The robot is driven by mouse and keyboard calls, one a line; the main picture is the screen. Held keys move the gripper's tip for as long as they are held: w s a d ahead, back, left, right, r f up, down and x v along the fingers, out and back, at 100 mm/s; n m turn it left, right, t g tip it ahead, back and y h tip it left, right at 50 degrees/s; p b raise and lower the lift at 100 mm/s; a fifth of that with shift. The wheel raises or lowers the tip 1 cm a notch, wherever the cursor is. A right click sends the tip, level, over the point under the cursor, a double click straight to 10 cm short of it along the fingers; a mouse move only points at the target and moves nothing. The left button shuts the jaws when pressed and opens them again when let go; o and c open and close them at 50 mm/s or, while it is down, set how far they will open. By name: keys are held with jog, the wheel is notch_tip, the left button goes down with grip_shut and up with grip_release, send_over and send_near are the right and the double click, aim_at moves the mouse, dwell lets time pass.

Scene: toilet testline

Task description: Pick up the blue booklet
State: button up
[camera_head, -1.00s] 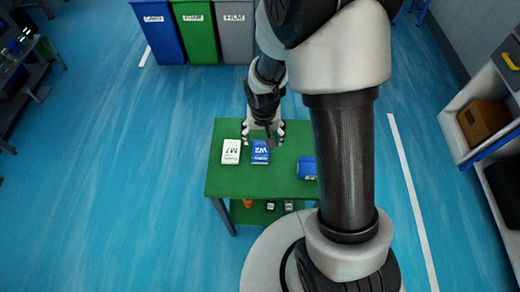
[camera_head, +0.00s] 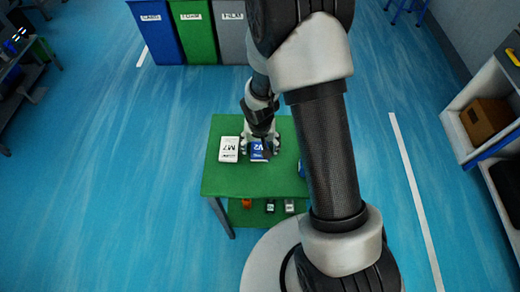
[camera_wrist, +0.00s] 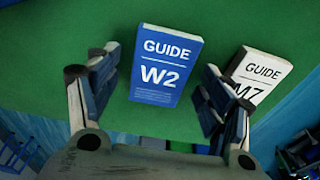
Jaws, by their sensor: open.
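The blue booklet (camera_head: 259,156), marked "GUIDE W2", lies on the green table (camera_head: 250,182). It also shows in the wrist view (camera_wrist: 166,68), between and beyond my open fingers. My gripper (camera_head: 261,148) is over the booklet in the head view and hides its upper part. In the wrist view my gripper (camera_wrist: 155,95) has its two fingers spread wide on either side of the booklet, with nothing held. I cannot tell how high the fingertips are above it.
A white booklet (camera_head: 229,149) marked "M7" lies close left of the blue one; in the wrist view it (camera_wrist: 256,76) is near the right finger. A blue item (camera_head: 302,168) is mostly hidden behind my arm. Small items (camera_head: 270,206) stand on the lower shelf. Bins (camera_head: 193,28) stand behind.

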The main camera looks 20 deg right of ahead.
jog(key=c, duration=1.1)
jog(key=shift+r, duration=0.15)
jog(key=shift+c, duration=0.2)
